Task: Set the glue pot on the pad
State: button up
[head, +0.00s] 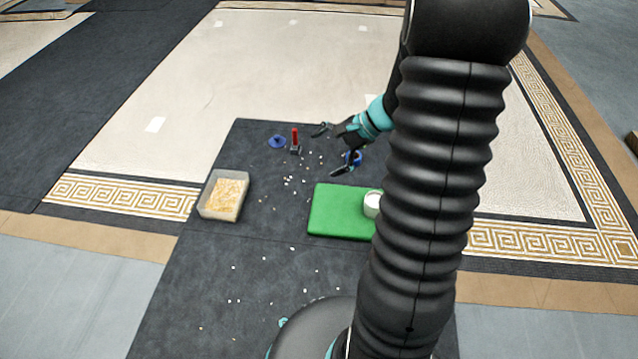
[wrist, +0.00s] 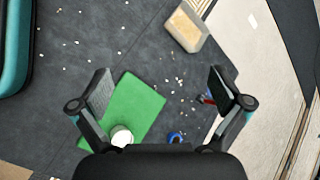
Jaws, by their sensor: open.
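The white round pot (head: 372,204), which I take to be the glue pot, stands upright at the right end of the green pad (head: 335,212). My arm hides part of that end of the pad. In the wrist view the pot (wrist: 121,136) is at the lower part of the pad (wrist: 135,105), by the left finger's base. My gripper (head: 330,151) is open and empty, above the floor behind the pad and apart from the pot. The wrist view shows its fingers spread wide (wrist: 161,88).
A box of tan chips (head: 211,207) stands left of the pad. A blue round piece (head: 277,142) and a red-handled tool (head: 295,141) lie behind. Another blue object (head: 355,157) sits near my gripper. Small white chips are scattered on the dark mat (head: 230,265).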

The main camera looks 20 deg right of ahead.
jog(key=s+a+r+n+h, duration=0.4)
jog(key=s+r+n, duration=0.3)
jog(key=s, duration=0.3)
jog(key=s+a+r+n+t+h, duration=0.1)
jog(key=s+a+r+n+h, duration=0.2)
jog(key=s+a+r+n, duration=0.4)
jog(key=shift+s+a+r+n+t+h, duration=0.3)
jog(key=shift+s+r, duration=0.85)
jog(key=shift+s, duration=1)
jog(key=shift+d, duration=0.1)
